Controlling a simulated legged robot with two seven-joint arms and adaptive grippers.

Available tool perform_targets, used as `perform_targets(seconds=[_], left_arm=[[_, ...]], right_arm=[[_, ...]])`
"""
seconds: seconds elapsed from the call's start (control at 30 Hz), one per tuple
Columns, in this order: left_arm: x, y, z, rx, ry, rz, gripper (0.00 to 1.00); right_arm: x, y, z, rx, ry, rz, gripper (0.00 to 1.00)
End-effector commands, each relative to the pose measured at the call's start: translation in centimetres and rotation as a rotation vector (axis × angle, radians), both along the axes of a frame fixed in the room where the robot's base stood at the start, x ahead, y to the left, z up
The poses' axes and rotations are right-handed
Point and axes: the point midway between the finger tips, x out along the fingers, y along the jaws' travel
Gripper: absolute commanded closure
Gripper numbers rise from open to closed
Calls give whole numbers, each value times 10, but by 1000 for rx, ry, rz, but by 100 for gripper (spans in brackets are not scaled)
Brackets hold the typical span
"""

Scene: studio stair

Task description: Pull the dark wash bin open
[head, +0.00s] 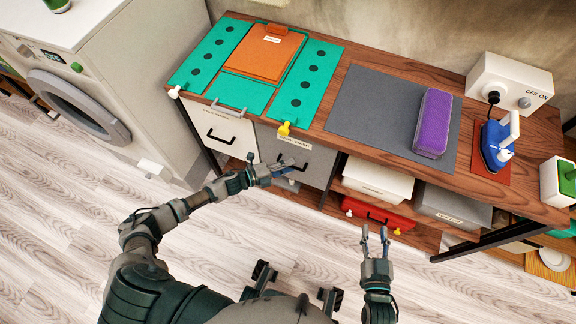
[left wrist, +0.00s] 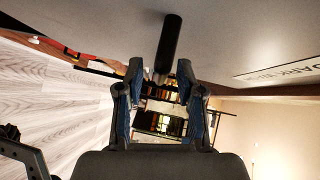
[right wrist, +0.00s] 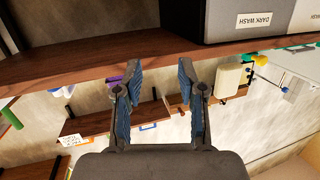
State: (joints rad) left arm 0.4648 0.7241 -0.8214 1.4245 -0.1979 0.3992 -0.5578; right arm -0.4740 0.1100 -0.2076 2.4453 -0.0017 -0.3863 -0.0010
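The dark wash bin (head: 318,161) is a grey drawer front under the wooden counter, beside a white bin. It looks closed. Its black handle (left wrist: 168,48) lies between the spread fingertips of my left gripper (left wrist: 161,72) in the left wrist view; I cannot tell whether they touch it. A partly cut-off label (left wrist: 285,73) is beside it. In the head view my left gripper (head: 284,168) is in front of the bin and covers part of it. My right gripper (head: 375,232) is open and empty, out in front of the lower shelf. The right wrist view shows a DARK WASH label (right wrist: 262,20).
The white bin (head: 219,134) is to the left of the dark one. A red box (head: 375,214) and white box (head: 377,181) are on shelves to the right. A washing machine (head: 95,75) stands at left. Wooden floor (head: 60,240) is clear in front.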

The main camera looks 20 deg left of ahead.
Motion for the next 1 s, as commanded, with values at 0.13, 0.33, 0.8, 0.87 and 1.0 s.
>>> perform_targets(seconds=[0.13, 0.33, 0.8, 0.87, 1.0], left_arm=[[0, 0, 0, 0, 0, 0, 65], [0, 0, 0, 1, 0, 0, 100], [-21, -4, 1, 0, 4, -6, 100], [-32, -4, 1, 0, 5, -6, 100], [-65, -4, 3, -2, 5, -7, 100]], right_arm=[[1, 0, 0, 1, 1, 0, 60], [2, 0, 0, 2, 0, 0, 60], [-9, -8, -17, -37, 129, -2, 60], [-15, -11, -25, -57, 200, -4, 60], [-41, -23, -50, -117, 430, -10, 60]])
